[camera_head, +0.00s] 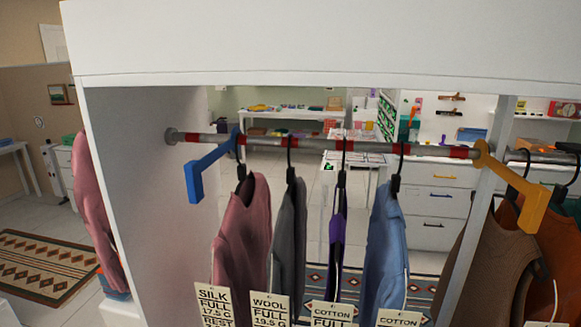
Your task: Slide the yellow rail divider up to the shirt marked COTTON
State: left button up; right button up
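The yellow rail divider (531,206) hangs on the rail (258,141) at the right, its ring near a white upright. A blue shirt (387,240) with a COTTON tag (398,318) hangs left of it, with bare rail between their hooks. A narrow purple garment (337,235) hangs further left; a tag reading COTTON FULL (332,313) is below it. The lower parts of both tags are cut off. A grey garment (289,245) has a WOOL tag (270,307), and a pink one (243,245) a SILK tag (214,304). Neither of my grippers is in view.
A blue rail divider (208,174) hangs at the rail's left, beside the pink garment. Brown (490,260) and rust (565,245) garments hang right of the upright (497,125), close to the yellow divider. The wardrobe's white top (320,40) runs above the rail.

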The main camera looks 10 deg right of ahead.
aim_at(537, 196)
jog(key=z, duration=1.65)
